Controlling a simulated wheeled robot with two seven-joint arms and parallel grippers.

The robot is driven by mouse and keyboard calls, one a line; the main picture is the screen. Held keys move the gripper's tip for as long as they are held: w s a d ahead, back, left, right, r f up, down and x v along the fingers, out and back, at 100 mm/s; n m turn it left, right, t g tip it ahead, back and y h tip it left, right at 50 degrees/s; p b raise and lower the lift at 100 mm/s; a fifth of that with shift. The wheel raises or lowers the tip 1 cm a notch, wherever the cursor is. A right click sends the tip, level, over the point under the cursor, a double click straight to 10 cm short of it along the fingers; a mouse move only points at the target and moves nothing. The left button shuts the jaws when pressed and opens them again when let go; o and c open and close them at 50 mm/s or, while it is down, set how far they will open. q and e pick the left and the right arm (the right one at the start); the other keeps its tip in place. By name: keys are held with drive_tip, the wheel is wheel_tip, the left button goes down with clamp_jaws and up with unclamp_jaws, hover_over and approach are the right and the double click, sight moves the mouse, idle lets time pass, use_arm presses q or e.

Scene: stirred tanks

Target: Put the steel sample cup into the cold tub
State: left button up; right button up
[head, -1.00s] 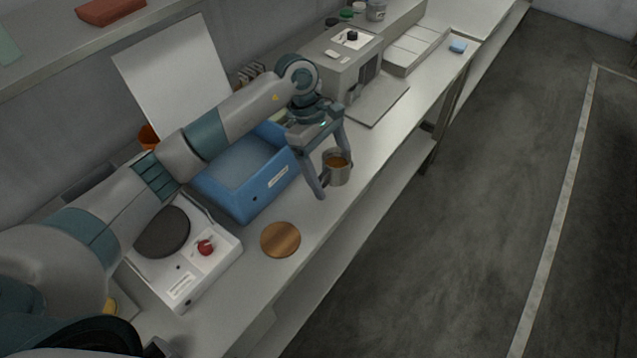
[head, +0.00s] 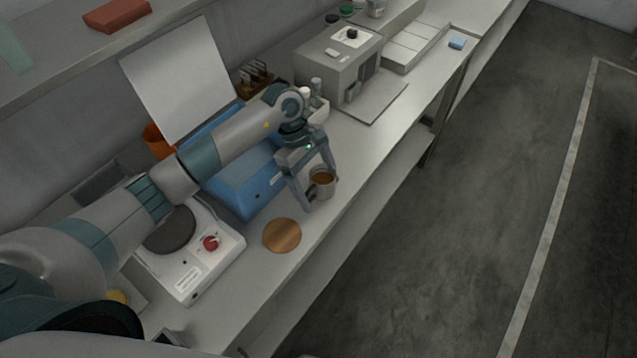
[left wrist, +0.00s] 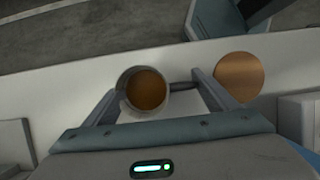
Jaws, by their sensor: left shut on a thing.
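The steel sample cup (head: 322,184) holds a brown liquid and is upright near the bench's front edge. It also shows in the left wrist view (left wrist: 143,92), with its handle pointing right between the fingers. My left gripper (head: 320,190) is shut on the cup, apparently at its handle. Whether the cup's base touches the bench cannot be told. The cold tub, seen as a blue box (head: 243,188), stands just left of the gripper, partly hidden behind my left arm. My right gripper is not in view.
A white hotplate (head: 195,262) with a red knob stands at the left. A grey machine (head: 338,66) and a small white container (head: 318,110) stand beyond the gripper.

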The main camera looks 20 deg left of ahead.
use_arm(q)
drive_tip(key=shift+f, duration=0.3)
drive_tip(key=shift+f+b, duration=0.15)
drive_tip(key=shift+b, duration=0.15)
drive_tip(key=o, duration=1.1)
drive_tip(key=shift+o, duration=0.2)
